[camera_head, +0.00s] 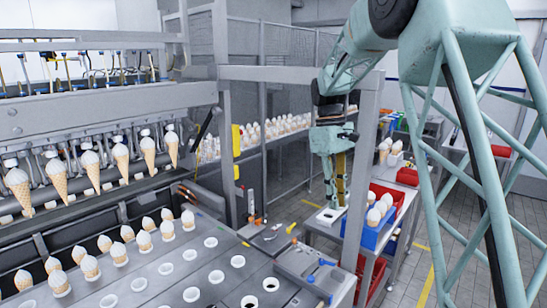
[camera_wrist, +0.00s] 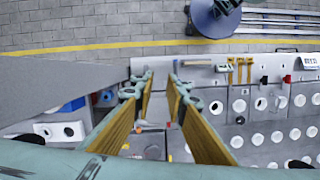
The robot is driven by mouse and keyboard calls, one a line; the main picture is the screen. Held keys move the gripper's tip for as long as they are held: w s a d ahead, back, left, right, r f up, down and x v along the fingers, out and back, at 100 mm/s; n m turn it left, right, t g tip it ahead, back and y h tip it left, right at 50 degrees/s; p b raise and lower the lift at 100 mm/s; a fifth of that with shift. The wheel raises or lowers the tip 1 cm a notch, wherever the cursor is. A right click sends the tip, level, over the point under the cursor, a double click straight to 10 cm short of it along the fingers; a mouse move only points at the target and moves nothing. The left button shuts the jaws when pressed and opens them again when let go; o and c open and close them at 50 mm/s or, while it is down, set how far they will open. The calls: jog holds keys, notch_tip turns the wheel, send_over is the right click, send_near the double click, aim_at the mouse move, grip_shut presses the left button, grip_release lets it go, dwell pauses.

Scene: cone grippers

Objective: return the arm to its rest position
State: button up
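My arm reaches in from the upper right in the head view, and its wrist bends down. My gripper (camera_head: 336,205) points downward above a small side table, close to a white holder block (camera_head: 328,216). The wrist view shows the two fingers of my gripper (camera_wrist: 155,88) with yellow inner pads. They stand apart with a clear gap and nothing between them. I cannot tell from the head view whether the fingertips touch the holder. No marked rest position shows.
A blue crate (camera_head: 365,239) with wrapped cones and a red bin (camera_head: 388,191) stand right of my gripper. A grey post (camera_head: 365,150) stands close beside it. The perforated worktop (camera_head: 140,268) with several cones lies at left, below the cone machine (camera_head: 105,115).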

jog(key=s+r+m+t+b, duration=0.1)
jog(key=s+r, duration=0.3)
jog(key=s, duration=0.5)
jog(key=s+d+r+m+t+y+b, duration=0.1)
jog(key=s+r+m+b, duration=0.15)
jog(key=s, duration=0.55)
jog(key=s+r+m+t+b, duration=0.1)
jog(key=s+r, duration=0.3)
jog(key=s, duration=0.5)
jog(key=s+f+m+t+b, duration=0.1)
jog(key=s+f, duration=0.3)
jog(key=s, duration=0.8)
jog(key=s+f+m+t+b, duration=0.2)
jog(key=s+f, duration=0.1)
jog(key=s, duration=1)
jog(key=shift+s+f, duration=0.15)
jog(key=shift+f, duration=0.25)
